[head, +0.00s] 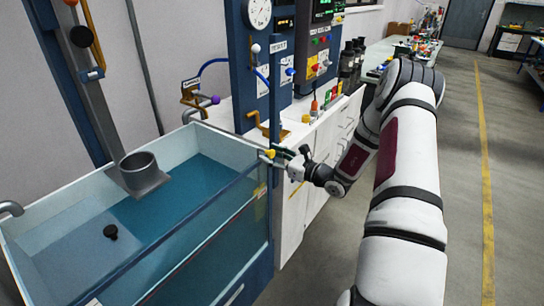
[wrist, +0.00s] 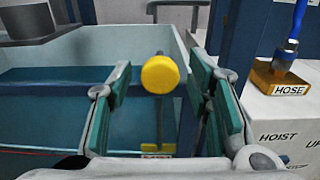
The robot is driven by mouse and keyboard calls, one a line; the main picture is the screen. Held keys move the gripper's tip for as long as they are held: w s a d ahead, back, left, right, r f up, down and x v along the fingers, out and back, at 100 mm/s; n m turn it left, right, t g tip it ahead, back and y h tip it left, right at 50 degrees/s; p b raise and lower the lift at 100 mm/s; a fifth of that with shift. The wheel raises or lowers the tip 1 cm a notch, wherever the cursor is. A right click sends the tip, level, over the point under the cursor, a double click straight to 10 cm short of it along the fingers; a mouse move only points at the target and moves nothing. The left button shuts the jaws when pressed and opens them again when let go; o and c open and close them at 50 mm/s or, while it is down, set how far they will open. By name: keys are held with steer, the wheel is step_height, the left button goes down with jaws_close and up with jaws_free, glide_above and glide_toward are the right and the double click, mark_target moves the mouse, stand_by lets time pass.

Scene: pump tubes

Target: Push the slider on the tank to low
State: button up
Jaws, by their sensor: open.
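The slider's round yellow knob (wrist: 160,74) sits at the upper part of the tank's front right corner. In the head view the knob (head: 269,153) is just beyond my fingertips. My gripper (head: 282,156) is open, with its teal-padded fingers (wrist: 160,84) on the left and right of the knob in the wrist view. A gap shows on each side, and I cannot tell how deep the knob sits between the fingers. The glass tank (head: 232,208) holds blue water. Lower on the tank, a small yellow piece and an unreadable label (wrist: 157,155) show below the knob.
A white cabinet (head: 292,222) stands right of the tank, with a HOSE block (wrist: 280,78) and blue hose on top. A blue instrument panel (head: 258,75) rises behind. A grey cup-shaped fitting (head: 140,172) hangs over the tank. Open floor lies to the right.

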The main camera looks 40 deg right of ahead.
steer(key=v, duration=1.2)
steer(key=shift+w+a+r, duration=0.1)
